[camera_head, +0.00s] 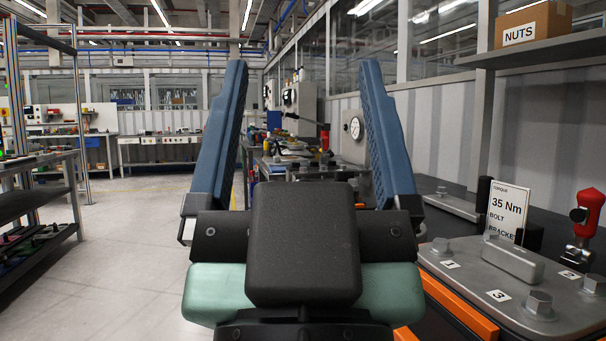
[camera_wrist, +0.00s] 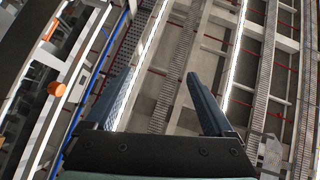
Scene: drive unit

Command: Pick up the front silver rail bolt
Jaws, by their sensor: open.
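Several silver hex bolts show on the right in the head view. One bolt (camera_head: 441,190) stands on a narrow grey rail (camera_head: 455,207) farther back. Nearer, a grey plate carries a bolt by label 1 (camera_head: 441,246), a bolt by label 3 (camera_head: 540,301) and a bolt by label 2 (camera_head: 594,284). I cannot tell for sure which is the front rail bolt. My gripper (camera_head: 303,70) is open and empty, its blue fingers raised, left of and apart from these bolts. In the wrist view, the gripper (camera_wrist: 157,80) faces the ceiling beams, with no bolt between its fingers.
A grey plate (camera_head: 470,268) on the right bench bears a grey block (camera_head: 513,260). A "35 Nm bolt bracket" sign (camera_head: 507,210) and a red-handled clamp (camera_head: 587,215) stand behind it. A cardboard "NUTS" box (camera_head: 533,25) sits on a shelf above. The floor (camera_head: 125,240) at left is clear.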

